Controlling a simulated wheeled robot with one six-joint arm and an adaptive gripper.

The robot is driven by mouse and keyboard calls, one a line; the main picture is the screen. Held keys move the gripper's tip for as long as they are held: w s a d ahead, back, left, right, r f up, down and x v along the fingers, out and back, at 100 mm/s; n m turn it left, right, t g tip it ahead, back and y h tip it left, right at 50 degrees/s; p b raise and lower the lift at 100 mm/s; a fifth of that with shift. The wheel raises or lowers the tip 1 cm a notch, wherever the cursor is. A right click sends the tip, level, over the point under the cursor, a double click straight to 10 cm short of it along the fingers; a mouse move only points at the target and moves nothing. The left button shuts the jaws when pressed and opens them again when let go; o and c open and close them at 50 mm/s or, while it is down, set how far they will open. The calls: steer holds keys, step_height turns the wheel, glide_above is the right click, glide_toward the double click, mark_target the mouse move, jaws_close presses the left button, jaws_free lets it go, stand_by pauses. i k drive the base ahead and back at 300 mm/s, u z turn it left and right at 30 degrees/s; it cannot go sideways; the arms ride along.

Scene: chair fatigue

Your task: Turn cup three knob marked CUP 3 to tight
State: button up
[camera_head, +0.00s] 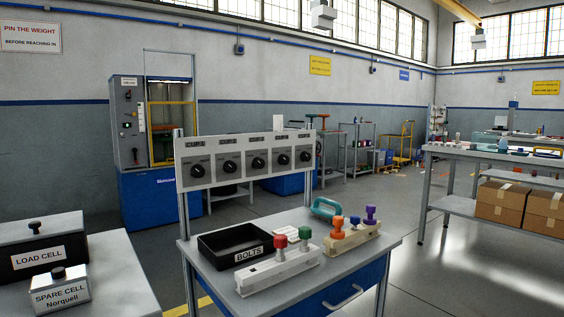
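A pale upright panel (214,182) stands on posts at the back of the workbench. It carries a row of several black round knobs, each under a small dark label. The labels are too small to read surely, so I cannot tell which one says CUP 3. The middle knob (257,163) of the row is in plain view; its setting is too small to read. No hand or tool touches the panel. My gripper is not in view.
The workbench (225,290) below holds a black BOLTS tray (217,239), a block with red and green knobs (278,267), a teal handle (324,207) and a block with orange and purple knobs (352,238). LOAD CELL (40,259) and SPARE CELL (61,291) boxes stand at left.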

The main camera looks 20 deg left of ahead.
mark_target(257, 163)
steer(key=u, duration=0.25)
steer(key=i, duration=0.85)
steer(key=u, duration=0.35)
